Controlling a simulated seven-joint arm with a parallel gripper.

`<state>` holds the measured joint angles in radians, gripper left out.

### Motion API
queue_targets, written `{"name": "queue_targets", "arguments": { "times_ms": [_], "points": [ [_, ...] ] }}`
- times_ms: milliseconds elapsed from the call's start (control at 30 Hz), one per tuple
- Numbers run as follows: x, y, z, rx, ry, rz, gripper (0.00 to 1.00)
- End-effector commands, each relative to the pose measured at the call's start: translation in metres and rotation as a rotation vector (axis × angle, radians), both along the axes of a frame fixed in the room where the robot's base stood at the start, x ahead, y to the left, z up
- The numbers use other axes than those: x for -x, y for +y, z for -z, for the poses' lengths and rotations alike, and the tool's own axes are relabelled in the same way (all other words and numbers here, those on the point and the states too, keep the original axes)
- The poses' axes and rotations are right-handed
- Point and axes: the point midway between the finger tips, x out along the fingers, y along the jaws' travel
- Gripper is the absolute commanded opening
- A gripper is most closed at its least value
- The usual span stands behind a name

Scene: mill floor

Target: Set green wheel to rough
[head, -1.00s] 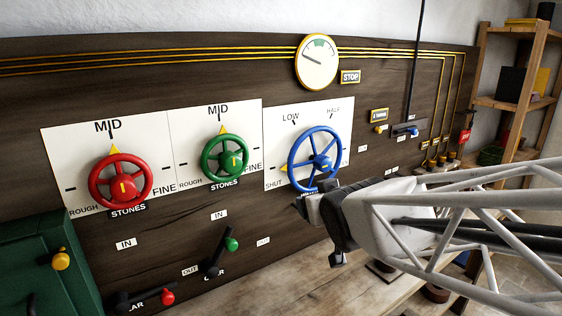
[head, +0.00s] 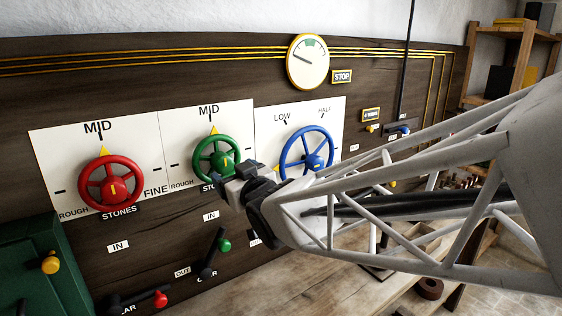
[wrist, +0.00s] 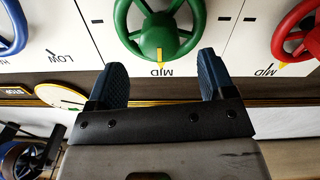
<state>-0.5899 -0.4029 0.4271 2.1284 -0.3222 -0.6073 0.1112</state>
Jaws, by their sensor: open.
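The green wheel (head: 216,153) is on the panel between the red and blue wheels. Its yellow pointer (head: 214,128) is at the top, by the MID mark. The ROUGH mark (head: 181,184) is at its lower left. My gripper (head: 247,174) is in front of the panel at the wheel's lower right and hides part of the dial's lower right. In the wrist view, which is upside down, the green wheel (wrist: 160,28) is beyond the open, empty fingers (wrist: 165,80). I cannot tell whether a finger touches the rim.
The red wheel (head: 110,183) is to the left and the blue wheel (head: 306,152) to the right, partly behind my arm. Below are a green-knobbed lever (head: 224,245) and a red-knobbed lever (head: 160,299). A green cabinet (head: 38,265) stands at lower left.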

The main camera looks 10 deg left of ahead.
Motion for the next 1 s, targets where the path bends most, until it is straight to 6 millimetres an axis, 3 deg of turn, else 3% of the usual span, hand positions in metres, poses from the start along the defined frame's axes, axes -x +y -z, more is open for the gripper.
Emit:
{"name": "queue_targets", "arguments": {
  "times_ms": [367, 1000],
  "points": [
    [-0.009, 0.009, 0.000, 0.001, 0.001, 0.000, 0.76],
    [-0.049, 0.048, 0.000, 0.001, 0.001, 0.000, 0.76]
  ]
}}
